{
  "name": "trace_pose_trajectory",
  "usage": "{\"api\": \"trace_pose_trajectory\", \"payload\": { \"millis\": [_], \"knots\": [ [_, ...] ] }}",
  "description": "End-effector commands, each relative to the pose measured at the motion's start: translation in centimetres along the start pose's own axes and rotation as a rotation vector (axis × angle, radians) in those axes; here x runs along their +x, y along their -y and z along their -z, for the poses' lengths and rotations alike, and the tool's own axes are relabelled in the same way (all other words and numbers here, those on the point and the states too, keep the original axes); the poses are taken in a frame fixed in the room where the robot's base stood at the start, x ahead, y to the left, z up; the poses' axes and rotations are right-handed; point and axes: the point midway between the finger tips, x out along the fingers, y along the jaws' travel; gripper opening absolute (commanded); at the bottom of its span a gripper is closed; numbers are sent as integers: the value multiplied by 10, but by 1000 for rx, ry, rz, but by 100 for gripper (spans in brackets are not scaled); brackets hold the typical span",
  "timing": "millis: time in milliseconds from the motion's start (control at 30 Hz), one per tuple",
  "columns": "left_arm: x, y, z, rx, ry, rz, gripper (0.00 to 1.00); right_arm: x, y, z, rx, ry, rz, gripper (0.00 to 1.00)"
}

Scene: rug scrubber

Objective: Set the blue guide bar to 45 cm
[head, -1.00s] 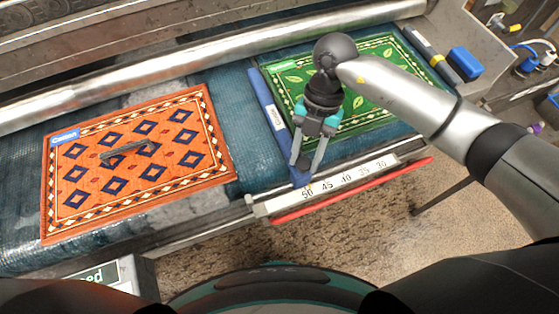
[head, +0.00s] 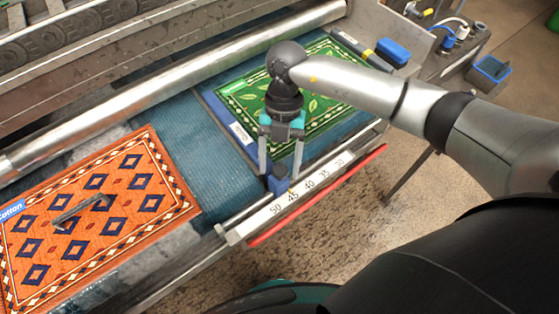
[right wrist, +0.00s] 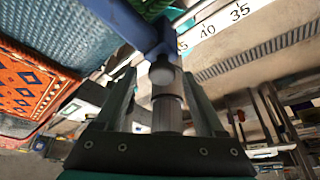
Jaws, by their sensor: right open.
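The blue guide bar (head: 220,111) lies across the teal bed along the left edge of the green rug (head: 300,105). Its blue end block (head: 278,182) meets the white scale (head: 309,186), and its small pointer is at about the 45 mark. My right gripper (head: 280,174) is open, with one finger on each side of the end block. In the right wrist view the blue bar (right wrist: 140,24) crosses above the open fingers, and a grey cylinder (right wrist: 164,85) shows between them. The bar partly hides the 45 there. My left gripper is not in view.
An orange patterned rug (head: 100,215) with a dark handle-like piece on it lies at left. A metal roller (head: 180,85) runs behind the rugs. A red strip (head: 320,195) edges the scale's front. A blue block (head: 393,52) sits at the back right.

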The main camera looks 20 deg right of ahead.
Motion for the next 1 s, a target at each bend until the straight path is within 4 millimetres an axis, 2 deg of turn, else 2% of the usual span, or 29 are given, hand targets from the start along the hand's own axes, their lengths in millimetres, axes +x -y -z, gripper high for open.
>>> {"api": "trace_pose_trajectory", "payload": {
  "millis": [133,267,700,800,1000],
  "knots": [
    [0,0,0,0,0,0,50,-3,0,0,0,1,0,72],
    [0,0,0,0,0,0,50,-17,0,-1,0,4,-2,72],
    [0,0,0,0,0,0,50,-118,0,-1,1,4,-3,72],
    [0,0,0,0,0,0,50,-134,0,0,1,3,-2,72],
    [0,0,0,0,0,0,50,-150,0,0,1,0,0,72]
  ]
}}
